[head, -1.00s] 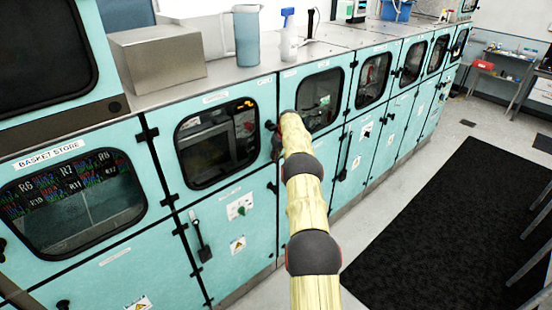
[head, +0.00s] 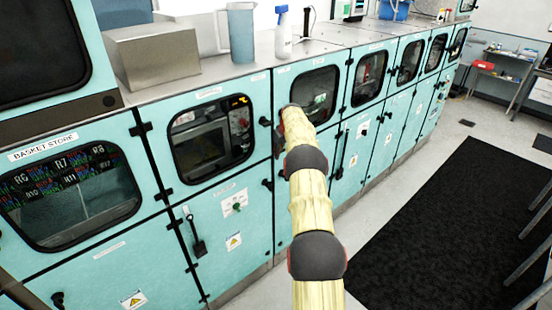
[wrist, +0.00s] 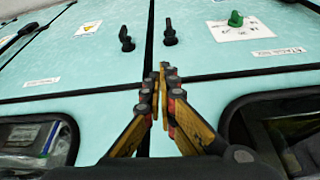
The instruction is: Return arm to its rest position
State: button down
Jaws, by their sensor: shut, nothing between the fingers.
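My gripper (wrist: 163,72) shows in the wrist view with its two orange-and-black fingers together and nothing between them. It is in front of the seam between two teal cabinet doors, near two black knobs (wrist: 126,40). I cannot tell whether it touches the cabinet. In the head view my arm, in a yellow cover with dark joint bands, reaches forward to the cabinet front. Its far end hides most of the gripper there.
A row of teal cabinets (head: 235,255) with windowed doors runs from left to far right. On its steel top stand a metal box (head: 152,58), a blue jug (head: 241,35) and a spray bottle (head: 283,32). A black mat (head: 455,225) lies on open floor at right.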

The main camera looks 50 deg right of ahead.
jog(key=v, duration=0.7)
jog(key=shift+s+b, duration=0.2)
jog(key=shift+b, duration=0.1)
jog(key=shift+w, duration=0.1)
